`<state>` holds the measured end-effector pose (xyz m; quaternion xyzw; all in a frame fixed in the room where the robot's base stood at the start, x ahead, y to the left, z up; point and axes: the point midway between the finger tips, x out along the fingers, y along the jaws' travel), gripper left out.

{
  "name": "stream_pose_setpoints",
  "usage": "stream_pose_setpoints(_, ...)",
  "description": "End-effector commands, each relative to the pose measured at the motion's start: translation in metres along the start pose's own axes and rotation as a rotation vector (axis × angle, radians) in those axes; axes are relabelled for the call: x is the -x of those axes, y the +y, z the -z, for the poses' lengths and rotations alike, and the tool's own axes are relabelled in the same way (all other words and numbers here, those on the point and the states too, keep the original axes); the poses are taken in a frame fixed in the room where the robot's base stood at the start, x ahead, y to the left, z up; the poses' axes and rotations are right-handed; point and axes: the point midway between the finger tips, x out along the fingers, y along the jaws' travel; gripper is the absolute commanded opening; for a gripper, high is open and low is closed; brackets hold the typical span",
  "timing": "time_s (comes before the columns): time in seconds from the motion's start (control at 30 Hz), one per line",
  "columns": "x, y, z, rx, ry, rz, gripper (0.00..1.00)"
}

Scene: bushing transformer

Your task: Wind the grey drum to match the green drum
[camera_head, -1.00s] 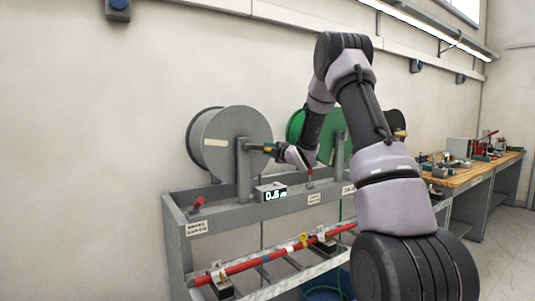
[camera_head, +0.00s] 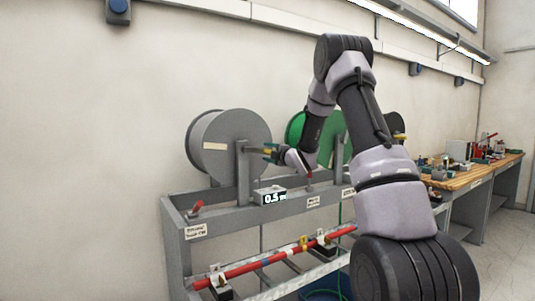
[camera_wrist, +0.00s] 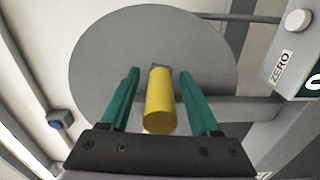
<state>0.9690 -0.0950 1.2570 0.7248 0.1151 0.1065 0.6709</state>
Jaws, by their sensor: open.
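The grey drum (camera_head: 228,142) stands on the left of the grey rack, and its round face (camera_wrist: 110,55) fills the wrist view. Its yellow crank handle (camera_wrist: 160,105) lies between the green fingers of my gripper (camera_wrist: 158,92), with a gap on each side. In the head view my gripper (camera_head: 272,153) is in front of the drum's post. The green drum (camera_head: 296,128) is to the right, largely hidden behind my arm. The counter box (camera_head: 270,196) below the grey drum reads about 0.5. A ZERO button (camera_wrist: 297,20) shows in the wrist view.
The grey rack (camera_head: 225,222) carries small red levers and labels on its top beam. A red bar (camera_head: 265,262) runs along its lower shelf. A wooden workbench (camera_head: 475,172) with tools stands at the right. Open floor (camera_head: 500,240) lies at the lower right.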

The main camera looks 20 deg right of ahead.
Motion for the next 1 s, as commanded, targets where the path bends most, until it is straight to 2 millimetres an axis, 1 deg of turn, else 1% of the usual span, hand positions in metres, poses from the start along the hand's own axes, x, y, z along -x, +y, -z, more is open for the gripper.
stream_pose_setpoints(0.17, 0.029, 0.0, -0.001, 0.0, -0.003, 0.001, 0.63)
stream_pose_setpoints(0.3, 0.059, 0.001, -0.001, 0.001, -0.003, 0.0, 0.63)
stream_pose_setpoints(0.4, 0.077, 0.001, -0.001, 0.0, -0.002, 0.0, 0.63)
stream_pose_setpoints(0.5, 0.091, 0.001, -0.001, 0.0, -0.002, -0.001, 0.63)
stream_pose_setpoints(0.6, 0.099, 0.0, 0.0, 0.0, -0.001, 0.0, 0.63)
stream_pose_setpoints(0.7, 0.103, 0.001, 0.0, 0.0, -0.001, -0.001, 0.63)
stream_pose_setpoints(1.0, 0.103, 0.0, 0.001, -0.004, 0.0, -0.001, 0.63)
